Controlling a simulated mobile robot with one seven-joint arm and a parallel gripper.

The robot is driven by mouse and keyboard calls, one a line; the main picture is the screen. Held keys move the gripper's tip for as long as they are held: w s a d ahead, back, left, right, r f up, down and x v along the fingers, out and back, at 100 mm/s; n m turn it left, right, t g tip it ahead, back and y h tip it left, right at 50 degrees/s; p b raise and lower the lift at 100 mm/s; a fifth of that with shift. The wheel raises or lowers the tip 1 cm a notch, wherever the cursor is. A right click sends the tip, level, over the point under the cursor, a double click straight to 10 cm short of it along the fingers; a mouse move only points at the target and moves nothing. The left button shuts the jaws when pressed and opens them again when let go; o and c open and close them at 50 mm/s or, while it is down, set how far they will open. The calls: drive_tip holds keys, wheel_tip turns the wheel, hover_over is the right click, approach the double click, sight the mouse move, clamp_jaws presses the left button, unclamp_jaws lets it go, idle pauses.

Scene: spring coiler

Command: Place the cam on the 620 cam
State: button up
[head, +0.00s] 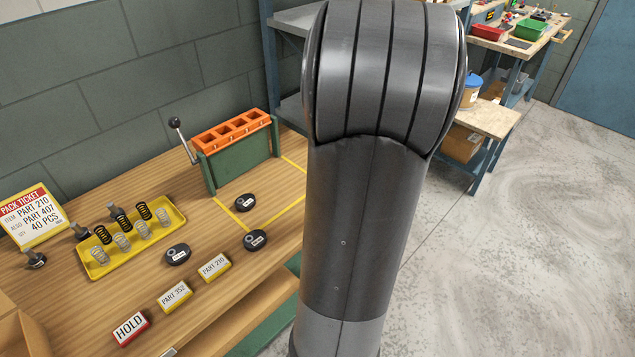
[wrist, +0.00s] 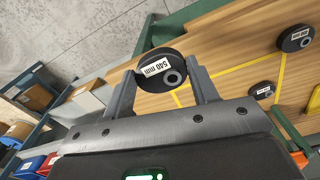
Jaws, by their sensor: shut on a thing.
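My gripper (wrist: 162,90) shows in the wrist view, shut on a dark round cam (wrist: 151,60) with a white label that seems to read 540 mm and a grey ring. The held cam appears over the edge of the wooden bench; its height cannot be told. Three other dark cams lie on the bench in the head view: one near the coiler (head: 246,202), one by the yellow line (head: 255,240) and one beside the yellow tray (head: 178,254). Their labels are too small to read surely. My arm hides my gripper in the head view.
A green coiler with an orange slotted top (head: 232,133) and a lever stands at the back of the bench. A yellow tray (head: 100,268) holds several springs. Part 210 (head: 214,267), Part 352 (head: 175,296) and HOLD (head: 130,327) blocks line the front. A pack ticket (head: 34,217) stands left.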

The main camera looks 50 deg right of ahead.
drive_tip(key=shift+s+d+r, duration=0.15)
drive_tip(key=shift+s+r, duration=0.05)
drive_tip(key=shift+s, duration=0.1)
drive_tip(key=w+a+r+n, duration=0.1)
drive_tip(key=w+a+n, duration=0.3)
drive_tip(key=w+a, duration=0.8)
drive_tip(key=n, duration=0.5)
hover_over(178, 252)
wheel_tip(178, 252, down, 6)
drive_tip(key=shift+r, duration=0.25)
drive_tip(key=shift+f, duration=2.05)
drive_tip(key=o, duration=0.7)
drive_tip(key=shift+f, duration=0.15)
drive_tip(key=o, duration=0.5)
drive_tip(key=shift+c, duration=0.2)
